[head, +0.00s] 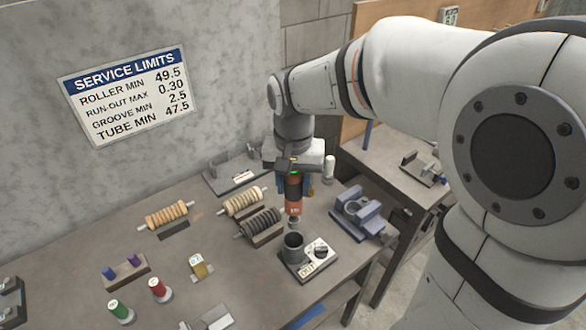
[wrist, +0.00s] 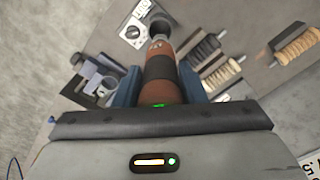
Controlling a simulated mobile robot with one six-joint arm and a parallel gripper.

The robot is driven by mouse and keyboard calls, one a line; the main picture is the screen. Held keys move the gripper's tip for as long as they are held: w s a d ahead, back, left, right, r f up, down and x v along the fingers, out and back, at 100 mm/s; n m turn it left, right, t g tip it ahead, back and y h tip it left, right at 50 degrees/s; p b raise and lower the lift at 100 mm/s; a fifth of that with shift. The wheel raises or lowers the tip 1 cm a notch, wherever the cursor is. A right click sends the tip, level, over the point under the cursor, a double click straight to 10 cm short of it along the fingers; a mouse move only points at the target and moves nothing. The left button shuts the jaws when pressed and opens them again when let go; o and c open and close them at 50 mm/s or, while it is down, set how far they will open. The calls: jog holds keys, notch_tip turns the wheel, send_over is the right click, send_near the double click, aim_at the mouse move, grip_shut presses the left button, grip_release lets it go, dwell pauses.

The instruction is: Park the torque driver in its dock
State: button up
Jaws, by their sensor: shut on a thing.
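The torque driver (head: 294,194), orange with a black band, hangs roughly upright in my gripper (head: 294,183). The wrist view also shows the driver (wrist: 158,70) between the two blue fingers of my gripper (wrist: 158,86), which are shut on it. The driver's metal tip is just above the cup in the head view. The tip overlaps the cup in the wrist view, so I cannot tell whether it is inside the rim.
Ribbed rollers lie on cradles to the left, the dark one (head: 258,222) nearest the cup. A blue-grey vise-like fixture (head: 357,212) stands to the right, near the bench edge.

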jog(key=b, duration=0.5)
send_over(293, 220)
jog(key=shift+w+f, duration=0.1)
jog(key=shift+f, duration=2.85)
jog(key=shift+f+b, duration=2.2)
jog(key=shift+f, duration=1.05)
dwell(1.2)
